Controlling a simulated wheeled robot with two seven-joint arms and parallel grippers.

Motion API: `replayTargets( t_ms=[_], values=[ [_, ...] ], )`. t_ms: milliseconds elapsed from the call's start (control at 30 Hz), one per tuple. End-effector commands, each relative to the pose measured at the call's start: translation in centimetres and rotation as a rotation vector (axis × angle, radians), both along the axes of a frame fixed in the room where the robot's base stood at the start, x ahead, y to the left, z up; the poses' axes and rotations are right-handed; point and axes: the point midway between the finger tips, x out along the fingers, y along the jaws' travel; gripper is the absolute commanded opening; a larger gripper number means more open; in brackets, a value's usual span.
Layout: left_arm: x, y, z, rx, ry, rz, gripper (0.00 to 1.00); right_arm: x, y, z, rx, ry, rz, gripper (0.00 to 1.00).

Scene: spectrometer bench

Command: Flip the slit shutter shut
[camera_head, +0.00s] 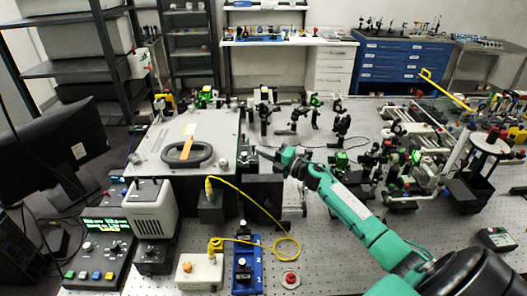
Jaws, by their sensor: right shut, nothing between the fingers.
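The large grey spectrometer housing (150,152), with a black loop handle on its lid, sits left of centre. At its right side is a small dark fitting (246,155), which may hold the slit shutter; the shutter's position is too small to tell. My right gripper (264,152) is shut and empty. Its teal arm comes in from the lower right, and its dark fingertips point left, close to this fitting. I cannot tell whether they touch it. My left gripper is not in view.
Optics on posts (314,112) stand behind and right of my right arm. A yellow cable (262,195) loops from a dark box in front of the housing. A blue device (248,270), a control box (102,248) and a red button (290,279) lie along the front.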

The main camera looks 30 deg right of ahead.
Motion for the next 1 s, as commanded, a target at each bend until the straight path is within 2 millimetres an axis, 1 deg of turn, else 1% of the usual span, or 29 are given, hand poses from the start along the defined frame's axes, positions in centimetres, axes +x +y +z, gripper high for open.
replayTargets(
  t_ms=[33, 200, 333, 400, 800, 1000],
  values=[
    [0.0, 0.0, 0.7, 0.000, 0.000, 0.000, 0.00, 0.0, -0.1, 0.4, 0.005, 0.011, 0.000, 0.00],
    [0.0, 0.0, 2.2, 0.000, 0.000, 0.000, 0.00, 0.2, -0.2, 0.8, 0.036, 0.066, 0.000, 0.00],
    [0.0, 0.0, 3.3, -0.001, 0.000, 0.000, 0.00, 0.4, -0.3, 0.9, 0.072, 0.123, 0.000, 0.00],
    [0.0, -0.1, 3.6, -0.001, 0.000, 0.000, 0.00, 0.6, -0.3, 0.8, 0.073, 0.119, 0.000, 0.00],
    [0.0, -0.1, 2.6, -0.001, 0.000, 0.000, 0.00, 1.6, -0.9, 0.9, 0.071, 0.115, 0.001, 0.00],
    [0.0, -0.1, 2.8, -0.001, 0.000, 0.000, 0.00, 1.5, -0.9, 1.0, 0.072, 0.116, 0.001, 0.00]
  ],
)
